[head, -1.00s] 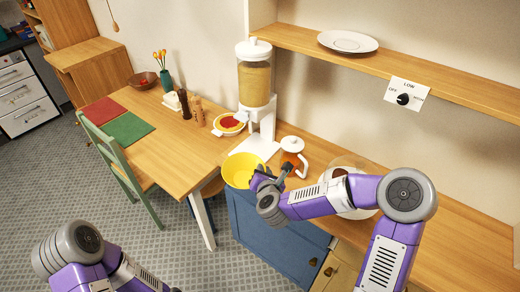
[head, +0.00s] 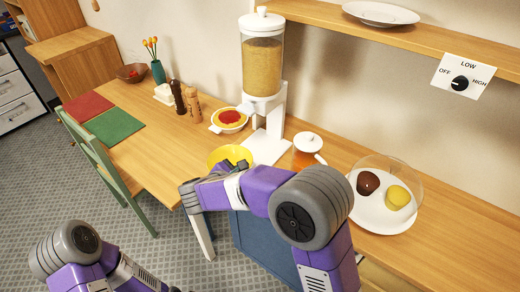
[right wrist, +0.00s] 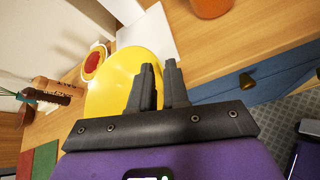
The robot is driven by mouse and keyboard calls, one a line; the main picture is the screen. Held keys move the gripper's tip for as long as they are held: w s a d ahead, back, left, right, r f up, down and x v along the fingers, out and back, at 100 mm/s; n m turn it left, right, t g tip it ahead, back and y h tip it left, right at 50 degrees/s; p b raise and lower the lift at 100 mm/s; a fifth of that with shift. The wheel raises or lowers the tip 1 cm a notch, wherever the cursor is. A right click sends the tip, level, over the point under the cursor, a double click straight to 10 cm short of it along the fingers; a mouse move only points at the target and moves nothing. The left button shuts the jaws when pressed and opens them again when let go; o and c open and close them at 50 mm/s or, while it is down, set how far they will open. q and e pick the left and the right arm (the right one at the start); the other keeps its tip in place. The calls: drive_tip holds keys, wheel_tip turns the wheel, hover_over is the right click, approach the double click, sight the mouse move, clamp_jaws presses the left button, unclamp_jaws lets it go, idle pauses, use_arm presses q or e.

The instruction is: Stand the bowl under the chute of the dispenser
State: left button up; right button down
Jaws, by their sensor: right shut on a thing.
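The dispenser (head: 262,65) has a clear hopper of yellowish grain on a white stand, with a white base plate (head: 266,148) on the counter. The yellow bowl (head: 230,154) is at the front left of the base plate, partly hidden by my right arm. It fills the left middle of the right wrist view (right wrist: 115,75), beside the white base plate (right wrist: 158,32). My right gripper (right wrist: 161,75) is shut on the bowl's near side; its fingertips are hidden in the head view. Whether the bowl touches the counter is unclear. My left arm is at the lower left, its gripper outside the frame.
A white-handled orange jug (head: 307,150) stands right of the base plate. A dish of red food (head: 229,118) is to its left, near two mills (head: 192,104). A clear dome (head: 405,175) covers a plate farther right. A shelf (head: 420,35) runs above.

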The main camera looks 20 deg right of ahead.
drive_tip(key=w+d, duration=0.3)
drive_tip(key=d, duration=0.1)
drive_tip(key=w+d, duration=0.8)
drive_tip(key=d, duration=0.1)
drive_tip(key=shift+w+r+b, duration=0.1)
drive_tip(key=shift+w+b, duration=0.1)
drive_tip(key=shift+b, duration=0.15)
drive_tip(key=shift+w+d+f, duration=0.2)
drive_tip(key=shift+d, duration=0.05)
wheel_tip(320, 180, down, 3)
drive_tip(key=shift+a+f+b, duration=0.1)
drive_tip(key=shift+f+b, duration=0.05)
drive_tip(key=shift+b, duration=0.5)
drive_tip(key=c, duration=1.1)
unclamp_jaws()
drive_tip(key=shift+s+a, duration=0.1)
drive_tip(key=p+v, duration=0.1)
drive_tip(key=v, duration=1.1)
drive_tip(key=shift+p, duration=0.35)
